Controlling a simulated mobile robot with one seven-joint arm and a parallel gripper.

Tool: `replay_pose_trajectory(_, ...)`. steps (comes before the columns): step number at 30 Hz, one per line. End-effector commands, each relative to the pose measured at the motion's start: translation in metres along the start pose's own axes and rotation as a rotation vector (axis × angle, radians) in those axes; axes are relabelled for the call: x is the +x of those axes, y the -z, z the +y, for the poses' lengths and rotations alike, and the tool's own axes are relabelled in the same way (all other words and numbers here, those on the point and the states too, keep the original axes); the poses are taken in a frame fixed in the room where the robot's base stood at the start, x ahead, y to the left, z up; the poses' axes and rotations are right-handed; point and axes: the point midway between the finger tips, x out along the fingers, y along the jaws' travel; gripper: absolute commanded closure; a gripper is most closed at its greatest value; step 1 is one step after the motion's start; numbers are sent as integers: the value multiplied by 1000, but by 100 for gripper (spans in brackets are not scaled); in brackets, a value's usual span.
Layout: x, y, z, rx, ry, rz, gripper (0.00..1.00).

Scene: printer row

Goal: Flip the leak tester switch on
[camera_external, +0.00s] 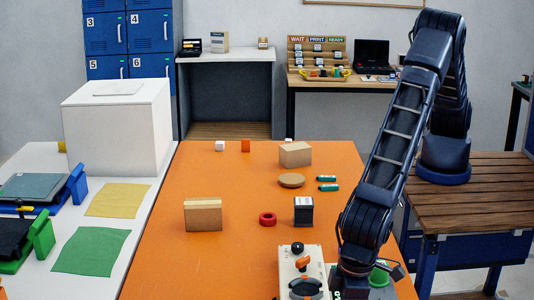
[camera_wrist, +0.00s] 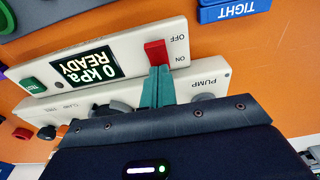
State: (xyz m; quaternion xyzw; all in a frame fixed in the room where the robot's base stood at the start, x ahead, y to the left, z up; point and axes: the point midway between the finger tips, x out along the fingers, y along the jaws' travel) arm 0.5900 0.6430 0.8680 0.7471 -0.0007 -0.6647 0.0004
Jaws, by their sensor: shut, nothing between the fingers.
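The leak tester (camera_wrist: 110,65) fills the middle of the wrist view as a pale panel with a dark display reading "0 kPa READY". Its red switch (camera_wrist: 156,52) sits beside the display, next to the OFF and ON labels. I cannot tell which way the switch is tipped. My gripper (camera_wrist: 158,74) is shut and empty, its teal fingertips close by the red switch on the ON label's side. Whether they touch it is unclear. In the external view my wrist is low at the table's front right and the fingers are hidden.
A blue tray marked TIGHT (camera_wrist: 235,9) lies beyond the tester. In the external view a pale fixture with an orange handle (camera_external: 303,262) stands left of my wrist. A dark box (camera_external: 303,210) and a red ring (camera_external: 267,219) lie behind it. The orange table's left front is clear.

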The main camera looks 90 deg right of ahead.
Motion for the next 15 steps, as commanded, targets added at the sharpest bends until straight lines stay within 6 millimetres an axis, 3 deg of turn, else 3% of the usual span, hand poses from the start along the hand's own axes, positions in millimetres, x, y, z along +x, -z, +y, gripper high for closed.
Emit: replay_pose_trajectory(15, -4, -15, 0, -1, -2, -1, 100)
